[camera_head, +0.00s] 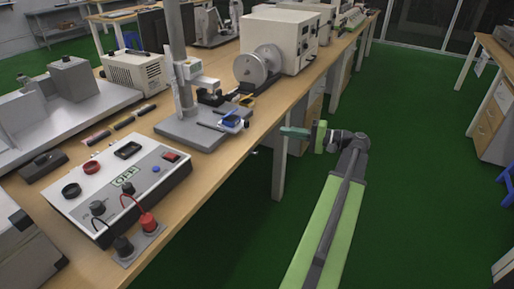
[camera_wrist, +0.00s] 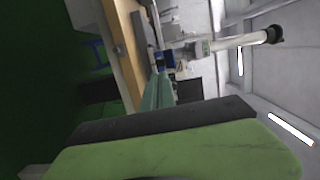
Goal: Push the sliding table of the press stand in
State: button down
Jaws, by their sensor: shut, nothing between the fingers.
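The press stand (camera_head: 178,62) is a grey column on a flat grey base (camera_head: 180,131), standing on the wooden bench near its front edge. Its sliding table (camera_head: 231,121), with blue and dark parts, sticks out at the base's right side. In the wrist view, which is turned sideways, the blue part of the sliding table (camera_wrist: 166,61) shows just beyond my fingertips. My gripper (camera_head: 284,130) is shut and empty, off the bench's front edge, right of the sliding table and apart from it. Its teal fingers (camera_wrist: 160,80) point toward the stand.
A control box (camera_head: 120,180) with red and black plugs sits at the near left of the bench (camera_head: 185,215). A beige machine with a round metal wheel (camera_head: 260,67) stands behind the press stand. Green floor (camera_head: 420,170) is open to the right.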

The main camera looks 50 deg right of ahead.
jog(key=shift+t, duration=0.3)
jog(key=x, duration=1.2)
jog(key=shift+w+d+f, duration=0.1)
jog(key=shift+d+f, duration=0.2)
jog(key=shift+d, duration=0.15)
jog(key=shift+d+m, duration=0.1)
jog(key=shift+m, duration=0.2)
